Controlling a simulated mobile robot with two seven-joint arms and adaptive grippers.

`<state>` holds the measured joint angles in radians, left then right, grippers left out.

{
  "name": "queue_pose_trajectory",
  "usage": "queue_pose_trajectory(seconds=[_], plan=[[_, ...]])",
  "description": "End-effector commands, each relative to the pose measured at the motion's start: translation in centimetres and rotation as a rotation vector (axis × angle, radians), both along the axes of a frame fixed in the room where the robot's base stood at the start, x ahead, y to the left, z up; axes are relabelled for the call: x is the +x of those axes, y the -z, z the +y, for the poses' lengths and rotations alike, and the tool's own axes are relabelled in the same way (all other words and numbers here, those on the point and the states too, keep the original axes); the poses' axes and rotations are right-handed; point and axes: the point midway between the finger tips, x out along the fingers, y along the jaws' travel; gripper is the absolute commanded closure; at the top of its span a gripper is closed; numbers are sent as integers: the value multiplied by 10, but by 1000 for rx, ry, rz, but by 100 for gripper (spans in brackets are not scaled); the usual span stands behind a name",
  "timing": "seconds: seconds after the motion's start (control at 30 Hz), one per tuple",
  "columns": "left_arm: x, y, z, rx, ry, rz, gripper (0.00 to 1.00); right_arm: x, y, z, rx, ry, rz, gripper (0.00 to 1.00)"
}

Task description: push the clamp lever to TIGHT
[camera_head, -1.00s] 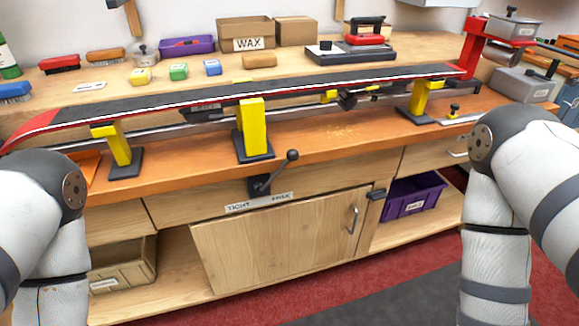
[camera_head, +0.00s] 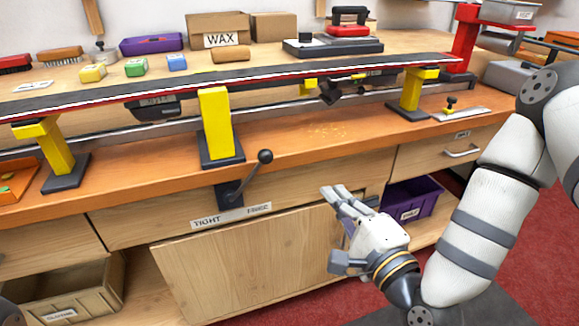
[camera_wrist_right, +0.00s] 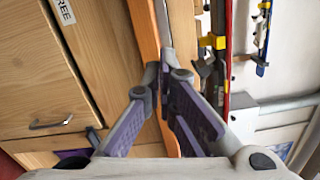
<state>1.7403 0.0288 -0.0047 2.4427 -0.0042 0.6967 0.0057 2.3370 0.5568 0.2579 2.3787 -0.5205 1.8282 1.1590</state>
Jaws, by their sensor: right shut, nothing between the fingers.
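The clamp lever (camera_head: 246,177) is a dark arm with a ball knob, on a dark bracket at the bench's front edge. It leans up and to the right, toward the FREE side. The label strip (camera_head: 232,215) below it reads TIGHT at left and FREE at right; the FREE end also shows in the right wrist view (camera_wrist_right: 64,11). My right gripper (camera_head: 333,192) is shut and empty, in front of the bench, right of the lever and apart from it. Its fingers show in the right wrist view (camera_wrist_right: 160,78), where I cannot see the lever. My left gripper is out of view.
A ski (camera_head: 275,78) lies along yellow supports (camera_head: 216,122) above the lever. A cabinet door (camera_head: 245,265) is below the label, and a purple bin (camera_head: 410,200) sits on the shelf behind my right gripper. The space directly before the lever looks clear.

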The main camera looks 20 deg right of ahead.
Motion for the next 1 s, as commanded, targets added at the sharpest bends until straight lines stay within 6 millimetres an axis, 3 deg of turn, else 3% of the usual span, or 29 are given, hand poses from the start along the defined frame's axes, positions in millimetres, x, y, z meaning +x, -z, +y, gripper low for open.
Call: queue_pose_trajectory(seconds=[0.17,0.5,0.7,1.0], plan=[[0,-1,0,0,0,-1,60,26,-2,3,-2,-1,-5,100],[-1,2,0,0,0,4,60,100,-1,9,-3,-1,-1,100],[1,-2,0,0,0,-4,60,103,-8,39,-2,-3,1,100],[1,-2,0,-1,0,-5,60,104,-9,48,-2,0,2,100]])
